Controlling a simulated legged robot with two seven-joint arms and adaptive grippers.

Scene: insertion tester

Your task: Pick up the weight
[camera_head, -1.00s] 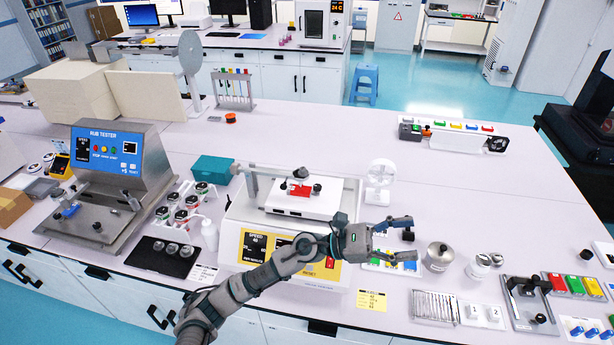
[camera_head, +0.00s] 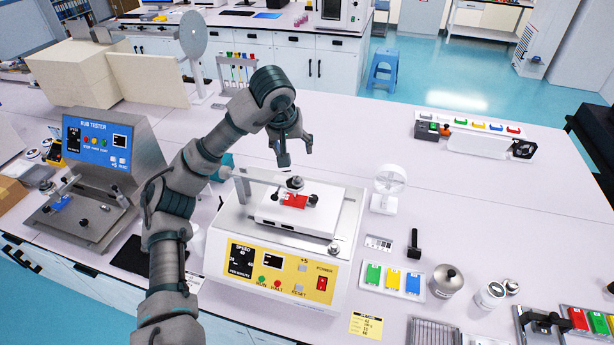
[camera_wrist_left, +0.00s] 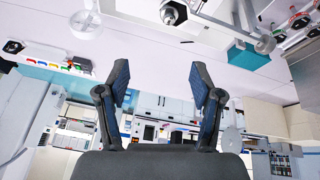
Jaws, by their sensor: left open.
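A small metal weight (camera_head: 294,184) with a dark top sits at the end of the tester's horizontal arm (camera_head: 262,176), above a red patch (camera_head: 296,201) on the white platform. A round metal piece with a dark centre, apparently this weight, shows at the top of the left wrist view (camera_wrist_left: 173,12). My left gripper (camera_head: 296,152) is open and empty, just above and behind the weight in the head view. Its two spread fingers also show in the left wrist view (camera_wrist_left: 159,72). My right gripper is not in view.
The white tester (camera_head: 225,245) has a yellow control panel (camera_head: 280,275). The blue-panelled rub tester (camera_head: 150,150) stands left. A white fan-like stand (camera_head: 388,188) and a tray with coloured blocks (camera_head: 393,280) are right of the white tester. The bench behind it is largely clear.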

